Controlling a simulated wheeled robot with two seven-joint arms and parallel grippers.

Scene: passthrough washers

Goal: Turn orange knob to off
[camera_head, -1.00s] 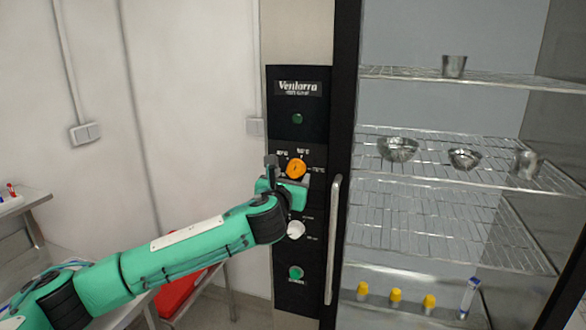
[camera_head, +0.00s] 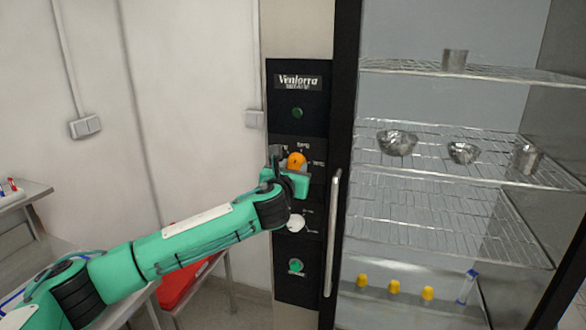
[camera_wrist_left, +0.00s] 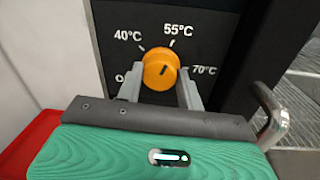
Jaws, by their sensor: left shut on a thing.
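The orange knob (camera_head: 296,160) is on the black control panel of the washer (camera_head: 283,204), below the "Ventorra" label. In the left wrist view the orange knob (camera_wrist_left: 160,69) is ringed by the markings 40°C, 55°C and 70°C, with a partly hidden "O" at lower left. Its dark pointer mark is turned up and slightly right, roughly towards 55°C. My left gripper (camera_wrist_left: 160,85) has one finger on each side of the knob and is shut on it. In the head view my left gripper (camera_head: 287,167) covers part of the knob's surroundings. My right gripper is not in view.
A white knob (camera_head: 295,223) and a green button (camera_head: 296,266) sit lower on the panel. A vertical door handle (camera_head: 333,232) stands close to the right of my gripper. The glass-fronted rack holds metal bowls (camera_head: 397,142) and yellow-capped items (camera_head: 393,286).

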